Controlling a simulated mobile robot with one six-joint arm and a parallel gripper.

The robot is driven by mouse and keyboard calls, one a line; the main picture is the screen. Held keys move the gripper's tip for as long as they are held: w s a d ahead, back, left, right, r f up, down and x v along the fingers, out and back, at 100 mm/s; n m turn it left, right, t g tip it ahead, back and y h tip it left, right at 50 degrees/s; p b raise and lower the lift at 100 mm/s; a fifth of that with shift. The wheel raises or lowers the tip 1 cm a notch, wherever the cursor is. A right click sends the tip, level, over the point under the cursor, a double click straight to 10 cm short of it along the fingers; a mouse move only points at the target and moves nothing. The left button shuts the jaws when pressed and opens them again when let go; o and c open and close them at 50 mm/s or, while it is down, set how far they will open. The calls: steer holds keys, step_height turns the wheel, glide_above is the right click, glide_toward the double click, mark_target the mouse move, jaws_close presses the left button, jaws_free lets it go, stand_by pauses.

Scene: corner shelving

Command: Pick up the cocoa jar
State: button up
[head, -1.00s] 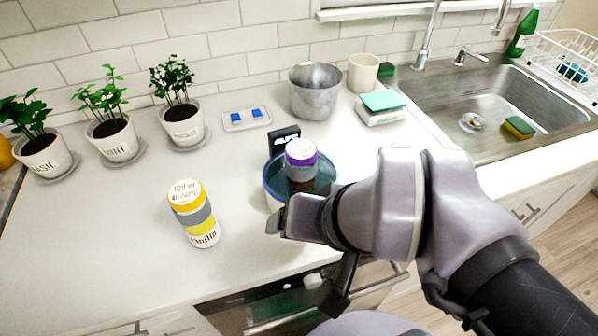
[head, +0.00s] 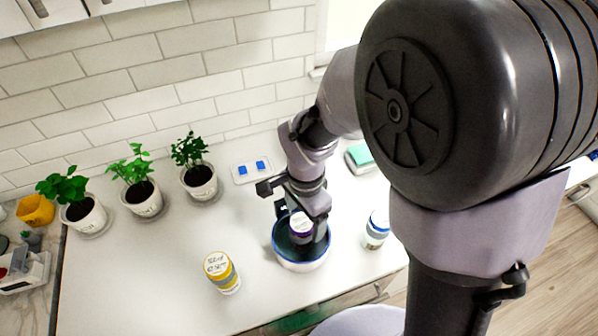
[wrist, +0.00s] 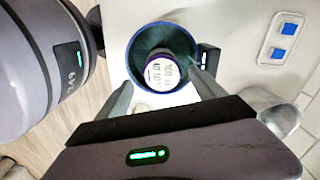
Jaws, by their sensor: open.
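A jar with a purple lid (head: 301,222) stands inside a round dark teal bowl (head: 302,266); no readable word shows which jar is cocoa. In the wrist view its pale printed lid (wrist: 163,73) faces me, inside the bowl (wrist: 137,42). My gripper (head: 303,208) is above the bowl, pointing down at this jar. In the wrist view my gripper (wrist: 162,90) is open, one finger on each side of the lid; I cannot tell if they touch it. A yellow-banded jar (head: 222,274), labelled vanilla in the earlier view, stands left of the bowl. A blue-lidded jar (head: 376,230) stands right of it.
Several potted herbs (head: 143,198) line the wall side at left. A small tray with blue pieces (head: 251,171) lies behind the bowl. The counter's left front is clear.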

steer(key=f, duration=0.3)
steer(key=f+b, duration=0.1)
steer(key=f, duration=0.2)
steer(key=f+b, duration=0.1)
steer(key=f, duration=0.2)
steer(key=shift+w+a+f, duration=0.1)
steer(key=shift+a+f, duration=0.25)
steer(key=shift+r, duration=0.1)
jaws_close()
